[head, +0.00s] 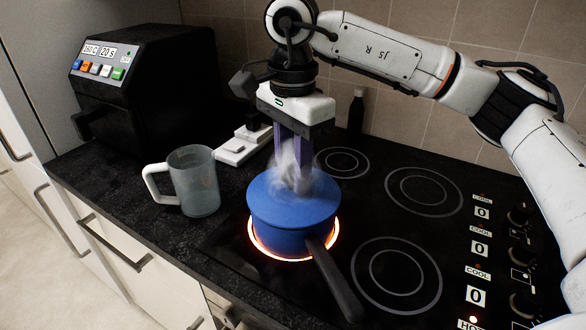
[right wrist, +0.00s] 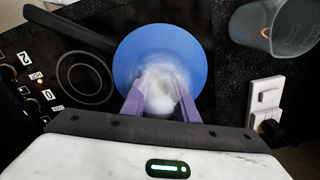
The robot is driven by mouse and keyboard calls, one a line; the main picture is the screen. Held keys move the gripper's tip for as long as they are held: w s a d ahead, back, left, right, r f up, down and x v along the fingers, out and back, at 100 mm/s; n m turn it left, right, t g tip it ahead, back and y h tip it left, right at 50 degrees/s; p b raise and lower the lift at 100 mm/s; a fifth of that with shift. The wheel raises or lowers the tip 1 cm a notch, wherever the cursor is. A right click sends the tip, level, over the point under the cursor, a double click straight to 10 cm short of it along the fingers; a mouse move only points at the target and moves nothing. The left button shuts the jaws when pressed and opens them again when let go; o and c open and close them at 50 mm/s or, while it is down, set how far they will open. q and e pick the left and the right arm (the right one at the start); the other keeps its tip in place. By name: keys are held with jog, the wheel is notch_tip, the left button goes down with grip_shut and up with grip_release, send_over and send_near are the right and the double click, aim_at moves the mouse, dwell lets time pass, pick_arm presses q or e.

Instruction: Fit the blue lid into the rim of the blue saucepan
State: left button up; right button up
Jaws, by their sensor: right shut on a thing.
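The blue saucepan (head: 288,235) stands on the glowing front-left burner, its dark handle (head: 335,285) pointing toward the front right. The blue lid (head: 265,190) is over the pan's mouth and looks level; it also shows in the right wrist view (right wrist: 135,55). I cannot tell whether it sits fully in the rim. My right gripper (head: 291,160) comes down from above at the lid's middle, its purple fingers shut on the lid. Steam hides the fingertips and the lid's knob in both views. My left gripper is not in view.
A translucent jug (head: 196,182) stands left of the pan near the counter's front edge. A black oven (head: 150,90) is at the back left. A dark bottle (head: 356,112) stands by the tiled wall. The other burners (head: 396,278) are empty.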

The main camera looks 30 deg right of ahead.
jog(key=shift+f, duration=0.4)
jog(key=o, duration=1.2)
notch_tip(320, 180, up, 10)
jog(key=shift+r, duration=0.25)
